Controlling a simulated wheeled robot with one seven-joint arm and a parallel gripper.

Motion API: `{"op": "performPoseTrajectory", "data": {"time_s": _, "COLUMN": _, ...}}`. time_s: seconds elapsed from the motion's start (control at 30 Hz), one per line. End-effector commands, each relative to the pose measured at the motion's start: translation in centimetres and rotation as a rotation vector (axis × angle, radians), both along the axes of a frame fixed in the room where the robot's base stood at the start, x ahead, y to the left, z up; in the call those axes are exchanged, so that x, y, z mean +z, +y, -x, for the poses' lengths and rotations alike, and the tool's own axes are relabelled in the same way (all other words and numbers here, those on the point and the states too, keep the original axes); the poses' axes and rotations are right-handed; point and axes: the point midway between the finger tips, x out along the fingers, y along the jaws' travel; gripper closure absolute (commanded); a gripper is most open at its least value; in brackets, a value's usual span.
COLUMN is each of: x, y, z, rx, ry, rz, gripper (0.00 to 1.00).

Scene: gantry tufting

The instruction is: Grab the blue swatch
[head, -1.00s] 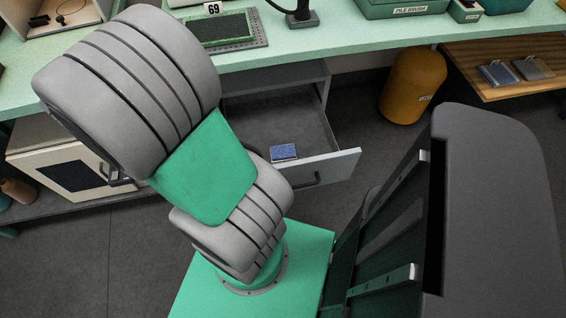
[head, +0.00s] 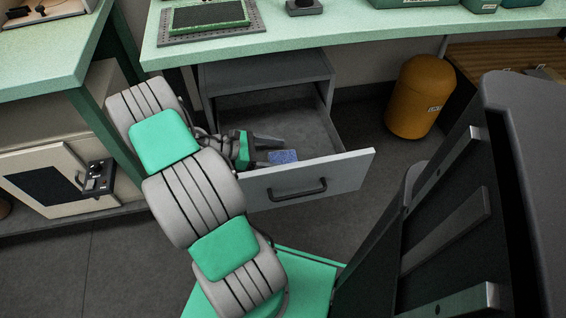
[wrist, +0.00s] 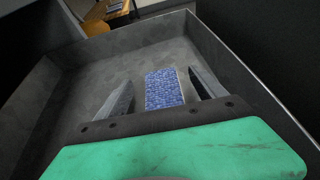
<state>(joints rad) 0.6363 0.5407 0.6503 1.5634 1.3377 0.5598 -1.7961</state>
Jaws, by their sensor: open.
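The blue swatch (head: 283,157) lies flat on the floor of the open grey drawer (head: 322,172), near its front panel. In the wrist view the swatch (wrist: 165,88) shows as a speckled blue rectangle between my two fingers. My gripper (head: 270,148) is inside the drawer beside the swatch, and it also shows in the wrist view (wrist: 160,92). The fingers are spread, one on each side of the swatch, with gaps visible. Nothing is held. The near end of the swatch is hidden by the gripper body in the wrist view.
The drawer walls (wrist: 238,62) surround my gripper closely. The workbench top (head: 340,32) overhangs behind the drawer. A mustard-yellow bin (head: 418,97) stands to the right, and a cream cabinet (head: 50,185) stands to the left.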

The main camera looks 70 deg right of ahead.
Motion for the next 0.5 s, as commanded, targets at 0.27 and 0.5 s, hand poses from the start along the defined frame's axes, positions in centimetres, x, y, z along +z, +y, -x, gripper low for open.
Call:
{"op": "performPoseTrajectory", "data": {"time_s": 0.27, "x": -1.8, "y": -1.7, "z": 3.7, "rx": -0.002, "ry": -0.001, "rz": 0.000, "gripper": 0.20}}
{"op": "performPoseTrajectory", "data": {"time_s": 0.5, "x": -1.7, "y": -1.8, "z": 3.7, "rx": 0.001, "ry": -0.001, "rz": 0.000, "gripper": 0.22}}
